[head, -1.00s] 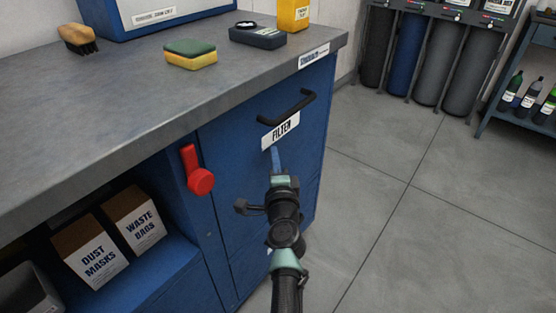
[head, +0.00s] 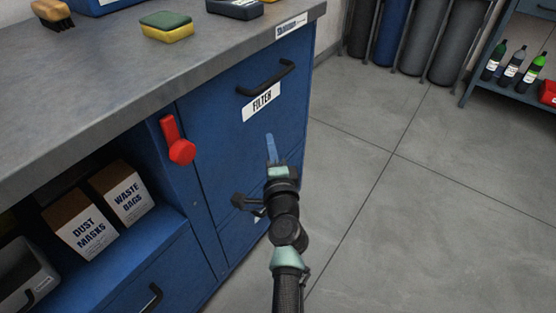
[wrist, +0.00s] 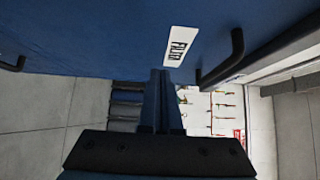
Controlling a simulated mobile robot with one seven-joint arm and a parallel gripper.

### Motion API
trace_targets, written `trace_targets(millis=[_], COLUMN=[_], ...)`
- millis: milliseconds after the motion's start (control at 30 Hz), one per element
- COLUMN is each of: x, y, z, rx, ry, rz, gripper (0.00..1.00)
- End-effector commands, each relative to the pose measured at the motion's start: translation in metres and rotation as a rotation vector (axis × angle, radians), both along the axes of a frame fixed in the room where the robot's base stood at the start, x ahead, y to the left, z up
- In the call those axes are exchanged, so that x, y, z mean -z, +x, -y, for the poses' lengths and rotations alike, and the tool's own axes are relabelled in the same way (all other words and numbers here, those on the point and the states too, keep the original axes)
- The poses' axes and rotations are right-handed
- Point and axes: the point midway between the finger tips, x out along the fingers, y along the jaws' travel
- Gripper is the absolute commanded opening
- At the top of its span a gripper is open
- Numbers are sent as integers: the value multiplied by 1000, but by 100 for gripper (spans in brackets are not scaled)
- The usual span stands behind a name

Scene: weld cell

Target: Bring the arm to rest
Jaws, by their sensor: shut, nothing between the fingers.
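My gripper (head: 270,149) is in front of the blue cabinet's FILTER door (head: 240,150), below its label and black handle (head: 266,79). Its blue fingers are together with nothing between them. In the wrist view the closed fingers (wrist: 160,85) point up the picture, with the FILTER label (wrist: 181,46) and the black handle (wrist: 224,60) beyond and to the right. My gripper looks apart from the handle. The FILTER door is closed.
A red lever (head: 178,141) is on the cabinet front, left of the door. Boxes of dust masks (head: 82,228) and waste bags (head: 124,193) stand on the open shelf. A sponge (head: 167,27) lies on the worktop (head: 110,75). The floor (head: 430,200) to the right is clear.

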Motion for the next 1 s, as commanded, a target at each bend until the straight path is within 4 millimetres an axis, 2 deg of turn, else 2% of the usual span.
trace_targets(millis=[100,300,500,667,733,767,867,967,1000], x=[-1,0,0,0,-8,-15,-57,-126,-157], y=[-22,-48,-58,-59,-58,-56,-52,-50,-53], z=[6,11,13,14,13,12,6,-1,-4], rx=[3,3,4,4,1,-2,-15,-14,-6], ry=[-1,0,0,0,-17,-33,-135,-314,-398], rz=[-2,-1,-1,0,16,29,109,240,298], gripper=[0,0,0,0,0,0,0,0,0])
